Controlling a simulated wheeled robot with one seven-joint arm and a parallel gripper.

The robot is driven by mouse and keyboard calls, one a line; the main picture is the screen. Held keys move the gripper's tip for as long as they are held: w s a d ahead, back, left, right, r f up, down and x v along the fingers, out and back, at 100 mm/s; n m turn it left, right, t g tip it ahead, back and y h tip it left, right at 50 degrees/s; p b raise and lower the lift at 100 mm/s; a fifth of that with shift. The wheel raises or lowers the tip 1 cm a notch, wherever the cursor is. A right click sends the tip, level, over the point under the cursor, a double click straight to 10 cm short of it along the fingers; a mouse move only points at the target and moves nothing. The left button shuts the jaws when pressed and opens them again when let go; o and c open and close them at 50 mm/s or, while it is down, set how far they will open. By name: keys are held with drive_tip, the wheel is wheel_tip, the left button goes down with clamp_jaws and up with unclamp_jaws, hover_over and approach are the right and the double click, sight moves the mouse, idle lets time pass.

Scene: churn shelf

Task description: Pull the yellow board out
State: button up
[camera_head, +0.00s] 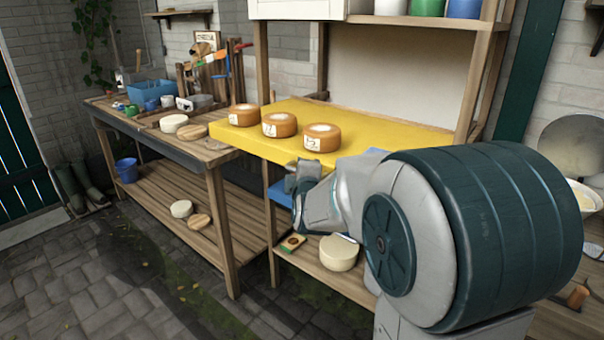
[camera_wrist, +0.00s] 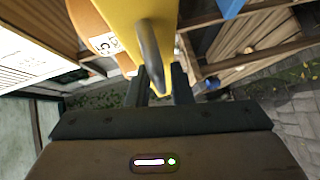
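The yellow board (camera_head: 385,146) lies flat in the wooden shelf unit, its front edge jutting out. Three orange cheese wheels with white labels stand in a row on it: left (camera_head: 243,115), middle (camera_head: 279,125), right (camera_head: 322,138). In the head view my gripper (camera_head: 298,188) is just below the board's front edge, partly hidden by my arm. In the wrist view the yellow board (camera_wrist: 125,12) carries a curved dark grey handle (camera_wrist: 150,52). My gripper (camera_wrist: 158,85) is open; the handle reaches between its fingers, with gaps visible. Contact cannot be told.
A wooden workbench (camera_head: 185,195) stands left, holding a blue crate (camera_head: 150,90) and small pots. A pale cheese (camera_head: 339,252) sits on the shelf below the board. Coloured pots (camera_head: 427,7) stand above. A blue bucket (camera_head: 127,170) is under the bench. Paving at lower left is clear.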

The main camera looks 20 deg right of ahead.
drive_tip(key=v, duration=1.3)
drive_tip(key=shift+s, duration=0.4)
drive_tip(key=shift+a+r, duration=0.1)
drive_tip(key=s+a+m+g+y+p, duration=0.1)
drive_tip(key=s+m+g+p, duration=0.5)
drive_tip(key=s+m, duration=0.1)
drive_tip(key=s+a+m+g+y+p, duration=0.2)
drive_tip(key=s+m+g+p, duration=0.5)
drive_tip(key=s, duration=0.3)
drive_tip(key=shift+a, duration=0.3)
drive_tip(key=shift+d, duration=0.15)
